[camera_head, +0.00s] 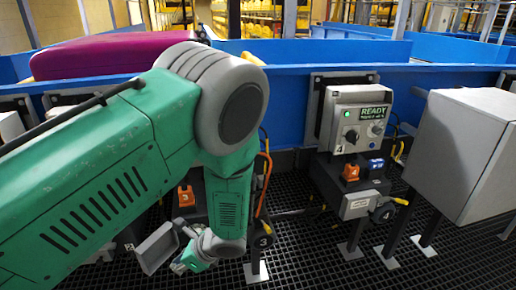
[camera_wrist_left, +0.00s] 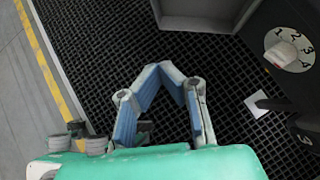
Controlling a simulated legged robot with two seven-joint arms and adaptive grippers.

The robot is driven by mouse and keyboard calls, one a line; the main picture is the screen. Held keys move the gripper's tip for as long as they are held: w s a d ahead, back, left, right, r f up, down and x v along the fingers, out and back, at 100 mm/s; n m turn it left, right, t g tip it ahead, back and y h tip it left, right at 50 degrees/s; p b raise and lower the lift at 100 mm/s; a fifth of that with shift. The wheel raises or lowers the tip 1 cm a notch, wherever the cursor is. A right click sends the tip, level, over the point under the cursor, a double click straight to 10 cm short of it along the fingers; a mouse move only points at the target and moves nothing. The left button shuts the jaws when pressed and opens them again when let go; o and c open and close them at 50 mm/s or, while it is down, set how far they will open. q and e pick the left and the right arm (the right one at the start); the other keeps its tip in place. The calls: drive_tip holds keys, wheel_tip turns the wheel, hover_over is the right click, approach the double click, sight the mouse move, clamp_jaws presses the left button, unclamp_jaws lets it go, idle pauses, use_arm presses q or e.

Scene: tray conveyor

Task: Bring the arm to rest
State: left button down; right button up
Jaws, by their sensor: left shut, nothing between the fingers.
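My left arm comes in from the left in the head view, and its forearm hangs down in front of the conveyor. My left gripper (camera_head: 190,264) is low over the black grating, partly hidden by the wrist. In the left wrist view, the left gripper (camera_wrist_left: 163,68) has its two blue-padded fingers meeting at the tips, with nothing between them. It points over the grating. My right gripper is not in view.
A control box marked READY (camera_head: 358,122) stands at the centre right, beside a grey cabinet (camera_head: 462,150). A blue conveyor wall (camera_head: 295,85) runs behind, with a purple case (camera_head: 100,55) on it. A numbered dial (camera_wrist_left: 290,48) is at upper right in the wrist view. Open grating (camera_wrist_left: 90,35) lies ahead.

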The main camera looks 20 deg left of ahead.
use_arm(q)
drive_tip(key=s+d+f+n+h, duration=0.2)
drive_tip(key=s+n+h, duration=0.1)
drive_tip(key=s+n, duration=0.2)
drive_tip(key=s+d+f+n+t+h, duration=0.1)
drive_tip(key=s+d+f+n+h, duration=0.1)
drive_tip(key=s+n, duration=0.3)
drive_tip(key=s+d+f+n+h, duration=0.2)
drive_tip(key=s+n, duration=0.4)
drive_tip(key=s, duration=0.4)
drive_tip(key=shift+s+d+f+t+h, duration=0.25)
drive_tip(key=shift+d+h, duration=0.35)
drive_tip(key=shift+h, duration=0.3)
